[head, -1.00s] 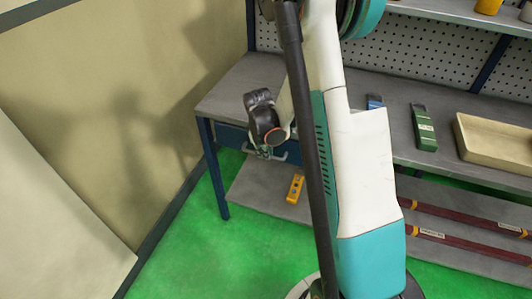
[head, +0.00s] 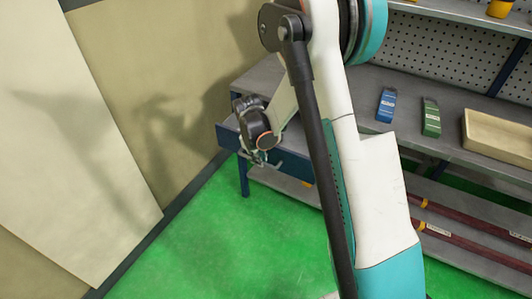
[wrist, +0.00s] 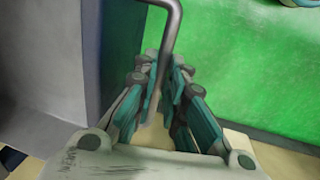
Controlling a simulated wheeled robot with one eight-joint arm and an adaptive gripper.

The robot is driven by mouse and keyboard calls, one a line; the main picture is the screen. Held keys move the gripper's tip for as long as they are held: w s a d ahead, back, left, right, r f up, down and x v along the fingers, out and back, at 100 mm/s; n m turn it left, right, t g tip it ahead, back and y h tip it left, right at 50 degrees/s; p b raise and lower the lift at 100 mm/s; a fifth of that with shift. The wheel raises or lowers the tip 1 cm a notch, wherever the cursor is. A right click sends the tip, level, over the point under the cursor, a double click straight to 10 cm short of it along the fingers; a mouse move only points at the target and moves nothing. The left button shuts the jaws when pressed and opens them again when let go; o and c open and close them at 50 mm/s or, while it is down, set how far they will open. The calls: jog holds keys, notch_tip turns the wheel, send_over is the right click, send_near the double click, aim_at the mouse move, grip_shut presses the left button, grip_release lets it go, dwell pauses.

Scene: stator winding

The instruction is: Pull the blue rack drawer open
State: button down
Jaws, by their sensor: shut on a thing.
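The blue rack drawer (head: 292,166) sits under the left end of the grey worktop and stands out in front of it, partly open. Its grey bar handle (wrist: 173,22) runs down between my fingers in the wrist view. My gripper (head: 262,158) is at the drawer front in the head view. It also shows in the wrist view (wrist: 165,78), shut on the handle. My arm hides the right part of the drawer in the head view.
On the rack's worktop (head: 258,80) lie a blue device (head: 386,105), a green device (head: 431,117) and a beige tray (head: 498,140). Red bars (head: 465,225) lie on the lower shelf. A wall (head: 150,100) stands at the left. Green floor (head: 200,240) is clear in front.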

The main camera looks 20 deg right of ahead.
jog(key=shift+s+a, duration=0.45)
jog(key=shift+a, duration=0.1)
jog(key=c, duration=1.7)
grip_release()
jog(key=shift+o, duration=0.2)
notch_tip(320, 180, up, 12)
jog(key=s+a, duration=0.1)
jog(key=shift+s+a, duration=0.15)
jog(key=shift+a, duration=0.25)
